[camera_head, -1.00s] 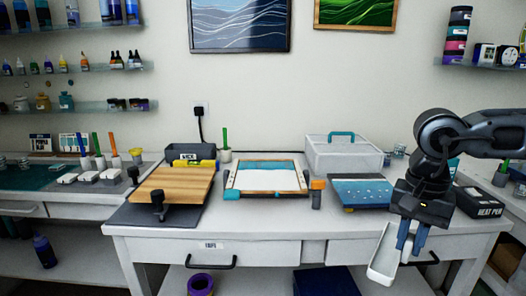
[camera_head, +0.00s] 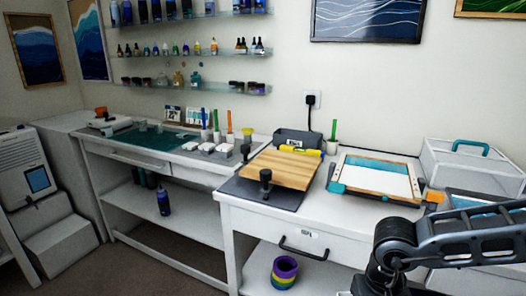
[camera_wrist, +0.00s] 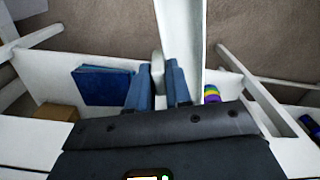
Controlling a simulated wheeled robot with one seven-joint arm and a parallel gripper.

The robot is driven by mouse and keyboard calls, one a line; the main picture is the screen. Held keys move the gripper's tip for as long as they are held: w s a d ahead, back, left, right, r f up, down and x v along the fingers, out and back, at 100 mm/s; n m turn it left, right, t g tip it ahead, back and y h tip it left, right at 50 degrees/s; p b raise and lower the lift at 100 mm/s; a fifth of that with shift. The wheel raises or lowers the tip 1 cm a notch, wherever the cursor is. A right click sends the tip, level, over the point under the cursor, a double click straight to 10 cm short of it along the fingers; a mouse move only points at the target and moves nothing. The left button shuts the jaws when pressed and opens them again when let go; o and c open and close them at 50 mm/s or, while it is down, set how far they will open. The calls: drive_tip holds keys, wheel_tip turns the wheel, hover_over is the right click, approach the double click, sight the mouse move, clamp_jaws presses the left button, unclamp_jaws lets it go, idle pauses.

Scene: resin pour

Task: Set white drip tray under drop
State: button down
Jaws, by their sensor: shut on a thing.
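My gripper (camera_wrist: 157,88) is shut on the white drip tray (camera_wrist: 196,40) in the wrist view, with a pale part of the tray between its blue fingers. The tray is a long white channel reaching toward the top of that view. A wooden frame (camera_head: 340,187) with a teal and white panel lies on the bench, left of my arm. A wooden board (camera_head: 285,170) lies on a dark mat (camera_head: 262,196) further left. I cannot make out a drop.
The white bench (camera_head: 330,215) has a drawer and a lower shelf with a rainbow roll (camera_head: 285,270). The wrist view shows a blue item (camera_wrist: 103,85) and a brown box (camera_wrist: 57,113) on that shelf. A clear bin (camera_head: 465,165) stands at the right. Open floor lies at the lower left.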

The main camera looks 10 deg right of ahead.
drive_tip(key=w+a+f+n, duration=0.2)
drive_tip(key=a+f, duration=0.2)
drive_tip(key=a, duration=0.1)
drive_tip(key=shift+w+a+f+n, duration=0.2)
drive_tip(key=shift+w+f+n, duration=0.15)
drive_tip(key=shift+f+n, duration=0.05)
drive_tip(key=shift+a, duration=0.1)
drive_tip(key=shift+w+d, duration=0.15)
drive_tip(key=shift+d, duration=0.3)
drive_tip(key=shift+f+b, duration=0.5)
drive_tip(key=shift+b, duration=0.15)
drive_tip(key=shift+d, duration=0.15)
